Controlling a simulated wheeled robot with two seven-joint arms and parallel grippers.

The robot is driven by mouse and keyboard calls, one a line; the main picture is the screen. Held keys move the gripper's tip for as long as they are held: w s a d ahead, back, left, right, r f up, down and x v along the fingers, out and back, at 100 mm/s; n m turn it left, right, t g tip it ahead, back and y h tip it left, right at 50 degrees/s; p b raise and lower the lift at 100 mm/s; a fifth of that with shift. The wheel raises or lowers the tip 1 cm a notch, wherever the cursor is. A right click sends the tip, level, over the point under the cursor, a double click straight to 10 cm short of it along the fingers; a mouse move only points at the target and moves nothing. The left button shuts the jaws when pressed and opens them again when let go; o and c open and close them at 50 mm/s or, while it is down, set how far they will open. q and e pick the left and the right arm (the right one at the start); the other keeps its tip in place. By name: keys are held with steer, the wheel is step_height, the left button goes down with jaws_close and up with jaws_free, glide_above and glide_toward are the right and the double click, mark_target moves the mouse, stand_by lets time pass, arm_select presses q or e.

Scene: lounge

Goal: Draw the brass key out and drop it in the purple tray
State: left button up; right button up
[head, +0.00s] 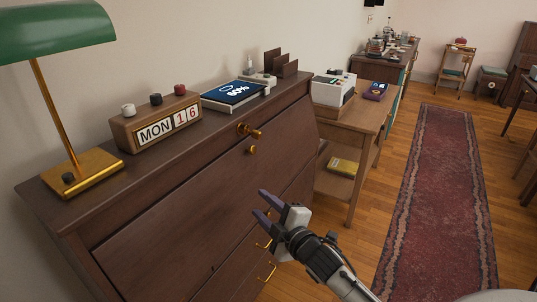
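The brass key (250,130) sticks out near the top edge of the dark wooden desk's slanted front. A small brass knob (253,150) sits just below it. The purple tray (376,90) lies on the wooden side table to the right of the desk, with something small and unclear in it. My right gripper (262,206) is in front of the desk, below the key and apart from it. Its two fingers are spread with an empty gap between them. My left gripper is not in view.
The desk top (75,207) bears a brass lamp (84,174), a calendar block (155,124), a tablet (234,92) and a letter rack (281,64). A white boxy device (333,87) stands beside the tray. A red runner (440,190) covers open floor at right.

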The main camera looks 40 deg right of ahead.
mark_target(259, 137)
steer(key=w+d+r+n+t+h, duration=0.1)
steer(key=w+d+r+n, duration=0.15)
steer(key=r, duration=0.35)
steer(key=w+d+r+n+t+h, duration=0.1)
steer(key=w+d+r+t, duration=0.1)
steer(key=w+d+r, duration=0.3)
steer(key=w, duration=0.1)
steer(key=w+r+b, duration=0.1)
steer(key=w+b, duration=0.1)
steer(key=w, duration=0.1)
steer(key=shift+a+r, duration=0.2)
steer(key=shift+r, duration=0.2)
steer(key=shift+b+x, duration=0.5)
steer(key=shift+x, duration=0.75)
jaws_close()
jaws_free()
steer(key=shift+f, duration=0.1)
